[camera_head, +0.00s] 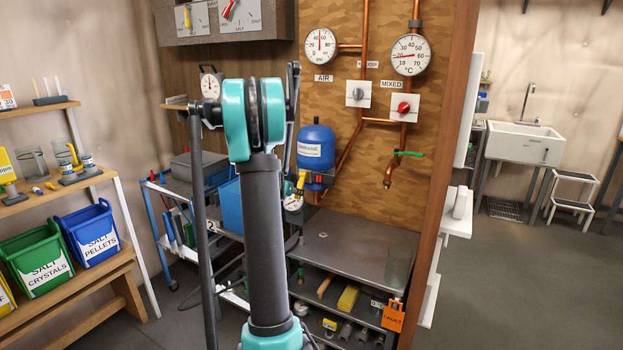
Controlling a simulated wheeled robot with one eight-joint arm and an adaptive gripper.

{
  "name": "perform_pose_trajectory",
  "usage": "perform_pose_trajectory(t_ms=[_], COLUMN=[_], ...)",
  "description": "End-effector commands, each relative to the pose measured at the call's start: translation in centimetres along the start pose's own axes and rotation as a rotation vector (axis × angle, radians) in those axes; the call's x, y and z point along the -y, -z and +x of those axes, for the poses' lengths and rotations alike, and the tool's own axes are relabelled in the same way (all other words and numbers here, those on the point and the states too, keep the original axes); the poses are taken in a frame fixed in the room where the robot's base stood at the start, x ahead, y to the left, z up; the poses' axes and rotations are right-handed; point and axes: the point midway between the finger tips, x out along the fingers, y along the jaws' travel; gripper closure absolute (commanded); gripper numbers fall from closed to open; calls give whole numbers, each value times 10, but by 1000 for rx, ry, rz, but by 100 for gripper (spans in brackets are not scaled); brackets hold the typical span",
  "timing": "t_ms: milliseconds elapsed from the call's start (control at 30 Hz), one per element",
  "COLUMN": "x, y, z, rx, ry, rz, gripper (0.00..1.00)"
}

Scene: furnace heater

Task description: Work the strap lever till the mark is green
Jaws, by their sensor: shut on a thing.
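No strap lever and no green mark can be made out with certainty. A blue tank (315,147) with a white label hangs at the wooden panel, right of my arm. Below it are a small yellow part (301,182) and a small round white dial (292,203). I cannot tell whether the yellow part is a lever. My dark and teal arm rises through the middle of the view and covers what lies behind it. My gripper does not show; it seems hidden behind the arm.
Two gauges (410,55) (320,46), copper pipes and a red knob (404,107) are on the panel. A grey bench (355,250) stands below, with an orange tag (393,315). Shelves with green (38,258) and blue bins (88,235) stand left. Floor is open right.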

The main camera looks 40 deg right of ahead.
Motion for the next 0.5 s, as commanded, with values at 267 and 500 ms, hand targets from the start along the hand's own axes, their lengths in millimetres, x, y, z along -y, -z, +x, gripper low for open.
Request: perform_pose_trajectory(t_ms=[267, 500], x=[0, 0], y=[2, 3], z=[-6, -7], rx=[88, 101], ry=[0, -1], rz=[-1, -1], gripper=[100, 100])
